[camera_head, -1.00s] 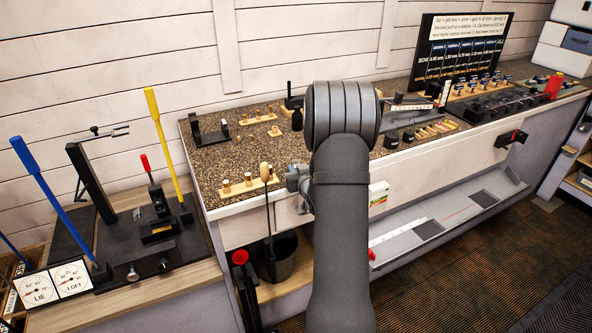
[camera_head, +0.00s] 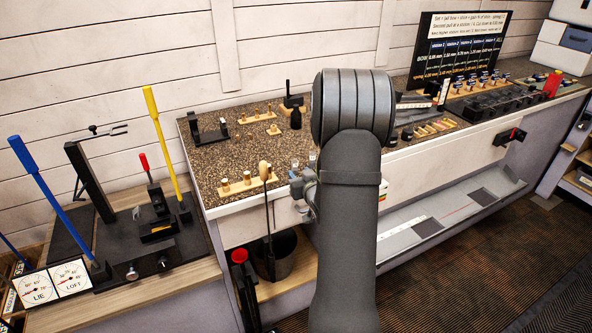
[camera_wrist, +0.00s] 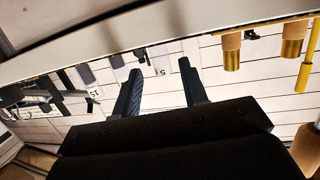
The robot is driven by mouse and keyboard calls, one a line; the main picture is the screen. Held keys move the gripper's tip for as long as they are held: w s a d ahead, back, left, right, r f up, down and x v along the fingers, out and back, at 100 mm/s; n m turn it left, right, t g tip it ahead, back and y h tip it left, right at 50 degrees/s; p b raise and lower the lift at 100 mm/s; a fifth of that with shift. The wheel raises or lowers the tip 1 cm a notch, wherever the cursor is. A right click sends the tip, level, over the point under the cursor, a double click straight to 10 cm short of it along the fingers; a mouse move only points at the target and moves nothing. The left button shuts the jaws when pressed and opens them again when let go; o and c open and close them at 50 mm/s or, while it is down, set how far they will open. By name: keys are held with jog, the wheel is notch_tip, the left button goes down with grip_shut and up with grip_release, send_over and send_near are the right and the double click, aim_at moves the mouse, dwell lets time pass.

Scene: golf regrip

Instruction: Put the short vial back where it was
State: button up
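My gripper (camera_wrist: 160,82) shows in the wrist view with its two dark fingers apart and nothing visible between them. In the head view it is near the front edge of the speckled bench top (camera_head: 225,165), mostly hidden behind my arm. Small clear, pale pieces (camera_head: 295,163) stand on the bench just behind the gripper. They may be vials, but they are too small to tell which is the short one.
A wooden block with several pegs (camera_head: 247,184) and a round-headed tool (camera_head: 265,172) are left of the gripper. A black stand (camera_head: 208,130) and another wooden peg block (camera_head: 257,118) are further back. A lever fixture (camera_head: 150,225) stands at the left.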

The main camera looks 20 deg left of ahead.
aim_at(296, 169)
jog(key=v, duration=0.6)
jog(key=shift+s, duration=0.3)
jog(key=shift+w+d, duration=0.1)
jog(key=x, duration=1.2)
jog(key=shift+w, duration=0.1)
jog(key=shift+r, duration=1.75)
jog(key=shift+f, duration=0.1)
